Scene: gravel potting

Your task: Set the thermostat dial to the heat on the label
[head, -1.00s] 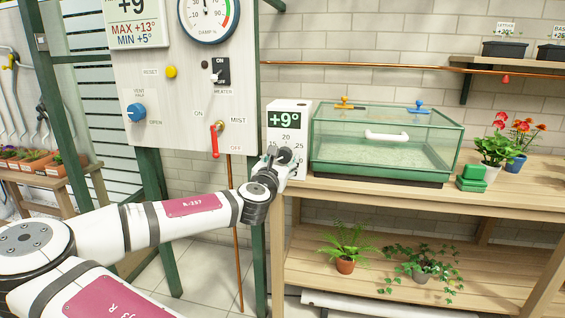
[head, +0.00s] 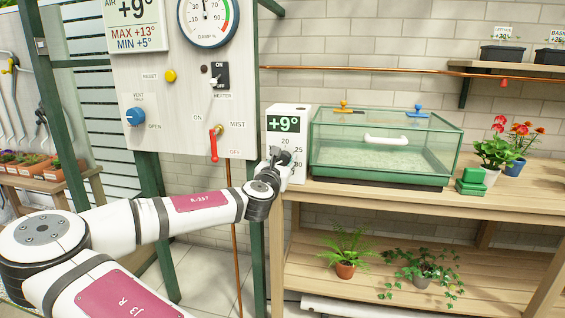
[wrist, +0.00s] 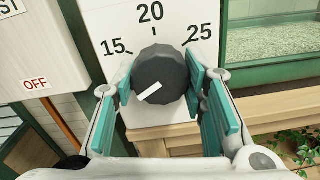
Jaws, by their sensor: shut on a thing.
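The thermostat is a white box (head: 273,148) at the left end of the bench, with a green "+9°" display (head: 283,124). Its dark grey dial (wrist: 158,74) shows in the wrist view below the printed 15, 20 and 25. The dial's white mark points to the lower left, below the 15. My gripper (wrist: 157,88) has its teal-padded fingers on both sides of the dial and is shut on it. In the head view my gripper (head: 273,166) partly covers the dial.
A green-framed glass case (head: 385,150) stands close right of the thermostat. A control panel (head: 180,110) with a red lever (head: 214,147) is close on the left. Potted flowers (head: 491,154) and a green block (head: 471,182) stand farther right on the bench.

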